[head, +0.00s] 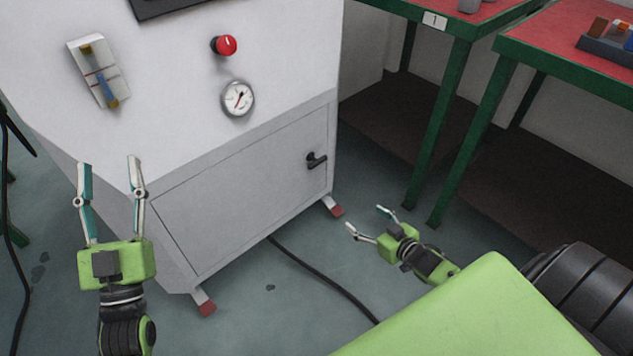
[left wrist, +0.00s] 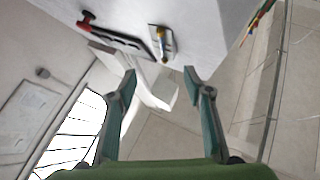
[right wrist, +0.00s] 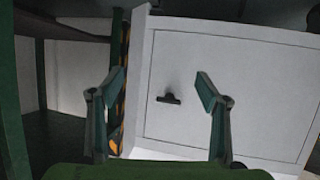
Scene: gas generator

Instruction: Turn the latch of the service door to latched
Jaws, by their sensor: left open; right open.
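The service door (head: 235,190) is a flat grey panel low on the front of the white generator cabinet, and it looks closed. Its black latch (head: 316,161) sits near the door's right edge. In the right wrist view the latch (right wrist: 169,99) shows between my fingers, its bar lying nearly level in that picture. My right gripper (head: 367,220) is open and empty, below and to the right of the latch, apart from it. My left gripper (head: 108,162) is open and empty in front of the cabinet's left part, away from the latch.
Above the door are a red knob (head: 226,45), a round gauge (head: 238,98) and a flow indicator plate (head: 97,72). Green-framed tables with red tops (head: 575,35) stand at right. A black cable (head: 320,277) runs over the floor. The cabinet has red-tipped feet (head: 206,304).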

